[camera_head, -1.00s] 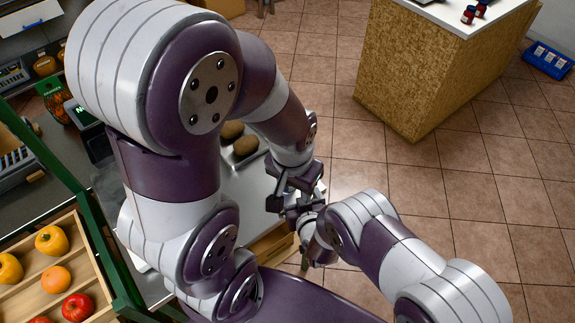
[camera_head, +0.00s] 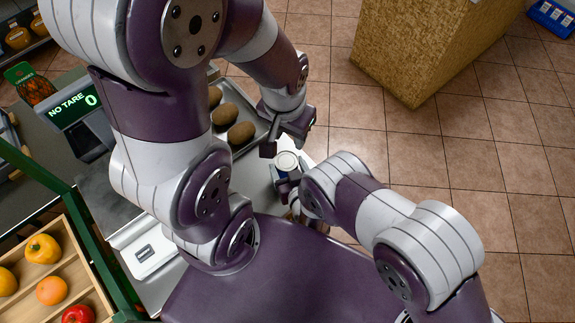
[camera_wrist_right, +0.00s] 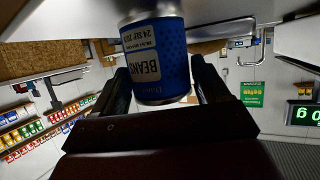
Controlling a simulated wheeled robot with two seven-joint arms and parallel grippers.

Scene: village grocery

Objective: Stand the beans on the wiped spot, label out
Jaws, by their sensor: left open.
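The beans can (camera_head: 287,161) is blue with a pale round top, below and close to my left gripper (camera_head: 282,144). My left gripper is open and apart from the can. In the right wrist view the can (camera_wrist_right: 162,62) sits between the fingers of my right gripper (camera_wrist_right: 165,88), which is shut on it. I cannot make out a wiped spot on the grey counter (camera_head: 255,185).
A metal tray (camera_head: 243,96) with several brown loaves lies behind the left arm. A scale display (camera_head: 74,106) reads NO TARE. A fruit crate (camera_head: 75,245) stands at lower left. A wood-clad counter (camera_head: 420,50) stands across open tiled floor.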

